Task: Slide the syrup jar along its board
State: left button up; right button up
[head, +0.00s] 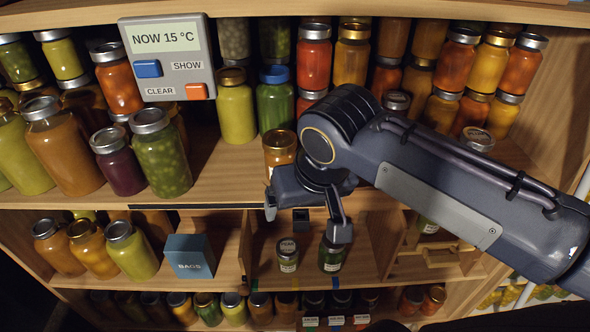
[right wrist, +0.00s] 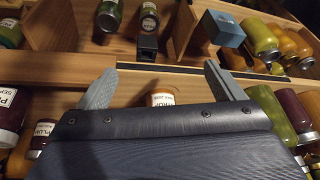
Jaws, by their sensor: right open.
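A small amber jar with a gold lid (head: 280,146) stands on the upper shelf board (head: 232,175), partly hidden by my right arm. In the right wrist view a jar with a white label (right wrist: 162,98) shows between my fingers, its lower part hidden by the gripper body; the label is only partly readable. My right gripper (head: 305,222) is open, its two fingers spread and pointing toward the shelf's front edge. The fingers also show in the right wrist view (right wrist: 160,72), apart from each other with nothing clamped. My left gripper is not in view.
A green jar (head: 168,160) and a dark purple jar (head: 118,165) stand left on the board. Bare board lies between them and the amber jar. A display panel (head: 168,58) hangs above. Below are a blue BAGS box (head: 188,256) and two small jars (head: 287,256).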

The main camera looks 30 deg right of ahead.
aim_at(281, 141)
jog(key=shift+m+h, duration=0.5)
jog(key=shift+h, duration=0.1)
jog(key=r, duration=0.1)
jog(key=w+r, duration=0.2)
jog(key=r, duration=0.1)
jog(key=w+d+p, duration=0.1)
jog(key=w, duration=0.3)
jog(key=w+d+p, duration=0.1)
jog(key=w, duration=0.2)
jog(key=w+d+p, duration=0.2)
jog(key=w, duration=0.2)
jog(key=shift+w+d+r, duration=0.1)
jog(key=shift+w+r, duration=0.05)
jog(key=shift+w, duration=0.2)
jog(key=x, duration=0.5)
jog(key=shift+s, duration=0.2)
jog(key=shift+c, duration=0.5)
